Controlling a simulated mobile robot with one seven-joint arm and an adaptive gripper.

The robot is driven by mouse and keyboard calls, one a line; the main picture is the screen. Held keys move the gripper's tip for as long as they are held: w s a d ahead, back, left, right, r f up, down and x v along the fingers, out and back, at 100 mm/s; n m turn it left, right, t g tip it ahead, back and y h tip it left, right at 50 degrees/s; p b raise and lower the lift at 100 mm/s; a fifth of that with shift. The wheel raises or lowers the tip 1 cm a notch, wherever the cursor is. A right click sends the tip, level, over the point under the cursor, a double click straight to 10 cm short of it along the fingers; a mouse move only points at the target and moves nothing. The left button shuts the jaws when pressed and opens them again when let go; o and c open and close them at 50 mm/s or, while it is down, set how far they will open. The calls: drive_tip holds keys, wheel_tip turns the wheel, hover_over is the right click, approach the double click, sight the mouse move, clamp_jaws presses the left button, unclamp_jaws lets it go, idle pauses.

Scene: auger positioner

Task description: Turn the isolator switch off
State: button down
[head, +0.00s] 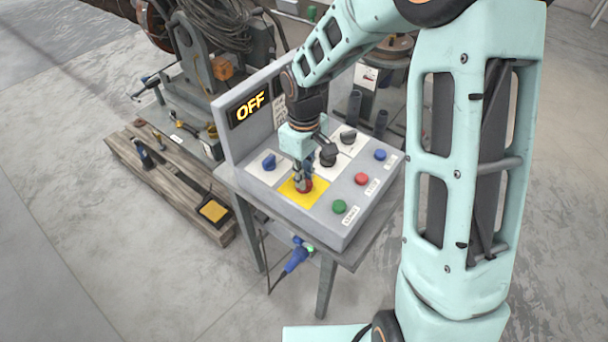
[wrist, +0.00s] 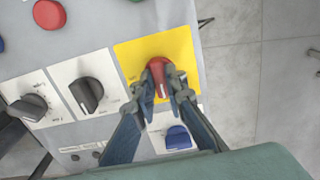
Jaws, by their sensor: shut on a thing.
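The isolator switch is a red rotary knob (wrist: 159,74) on a yellow plate (wrist: 180,55). In the head view the yellow plate (head: 292,194) lies at the front left of the grey control panel (head: 345,236), and the red knob (head: 304,186) is partly hidden by my gripper. My gripper (wrist: 166,84) is shut on the red knob, one finger on each side of it. In the head view my gripper (head: 303,180) points down onto the plate. The display (head: 249,108) on the panel's upright back reads OFF in lit orange letters.
Black knobs (wrist: 87,94) and a blue knob (wrist: 178,138) sit close to my gripper. Green (head: 339,206), red (head: 361,179) and blue (head: 380,155) buttons line the panel's right side. A wooden pallet (head: 165,182) with tools lies on the floor at left.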

idle(0.4)
drive_tip(key=c, duration=2)
unclamp_jaws()
drive_tip(key=shift+o, duration=0.2)
drive_tip(key=shift+r, duration=0.15)
wheel_tip(320, 180, up, 12)
